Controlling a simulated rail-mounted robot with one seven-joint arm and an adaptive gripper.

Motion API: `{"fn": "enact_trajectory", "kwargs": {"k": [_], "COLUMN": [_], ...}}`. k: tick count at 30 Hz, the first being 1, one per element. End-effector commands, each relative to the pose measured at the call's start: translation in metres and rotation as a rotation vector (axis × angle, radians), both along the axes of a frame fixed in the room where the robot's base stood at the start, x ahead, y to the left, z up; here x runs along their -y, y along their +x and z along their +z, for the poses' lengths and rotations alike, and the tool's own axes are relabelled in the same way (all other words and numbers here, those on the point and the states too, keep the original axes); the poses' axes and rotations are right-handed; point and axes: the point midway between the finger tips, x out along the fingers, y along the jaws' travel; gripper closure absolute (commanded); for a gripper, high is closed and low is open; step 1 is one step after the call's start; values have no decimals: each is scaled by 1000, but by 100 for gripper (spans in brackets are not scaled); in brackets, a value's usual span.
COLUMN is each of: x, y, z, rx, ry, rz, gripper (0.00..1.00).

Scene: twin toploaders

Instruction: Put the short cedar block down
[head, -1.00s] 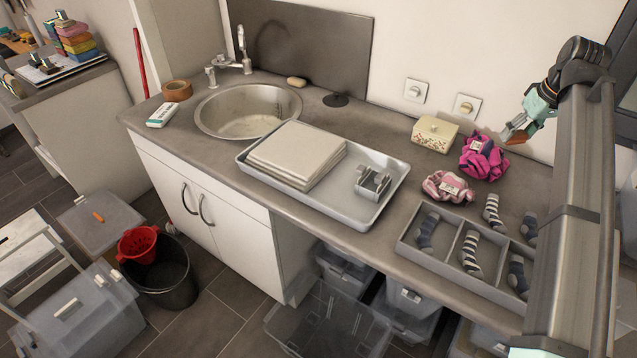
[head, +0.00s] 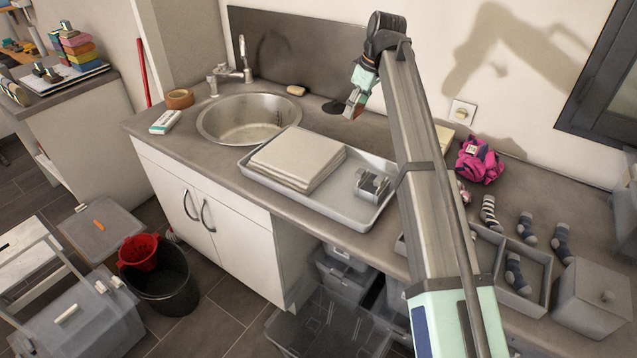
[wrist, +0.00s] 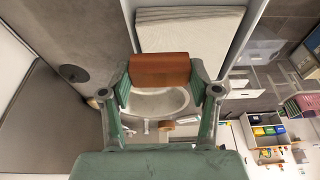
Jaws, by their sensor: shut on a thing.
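The short cedar block (wrist: 159,70) is a reddish-brown wooden piece. In the wrist view it sits between the two fingertips of my gripper (wrist: 160,85), which is shut on it. In the head view my gripper (head: 355,100) is held in the air above the back of the counter, right of the sink and behind the metal tray. The block (head: 352,110) shows there only as a small brown end below the fingers, partly hidden by them.
A metal tray (head: 350,218) holds stacked pale sheets (head: 297,158) and a metal fixture (head: 371,184). The sink (head: 247,120) is at left, with soap (head: 295,90) behind it. A sock organizer (head: 535,255) and pink cloth (head: 479,160) lie at right. My arm hides part of the counter.

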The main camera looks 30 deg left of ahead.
Motion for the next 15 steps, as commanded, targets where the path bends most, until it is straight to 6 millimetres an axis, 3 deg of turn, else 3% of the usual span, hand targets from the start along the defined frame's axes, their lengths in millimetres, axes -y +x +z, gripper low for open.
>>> {"fn": "enact_trajectory", "kwargs": {"k": [5,15], "x": [1,2], "y": [-2,-3], "z": [-20,-100], "rx": [4,2], "ry": [-3,-3], "rz": [28,27], "gripper": [55,55]}}
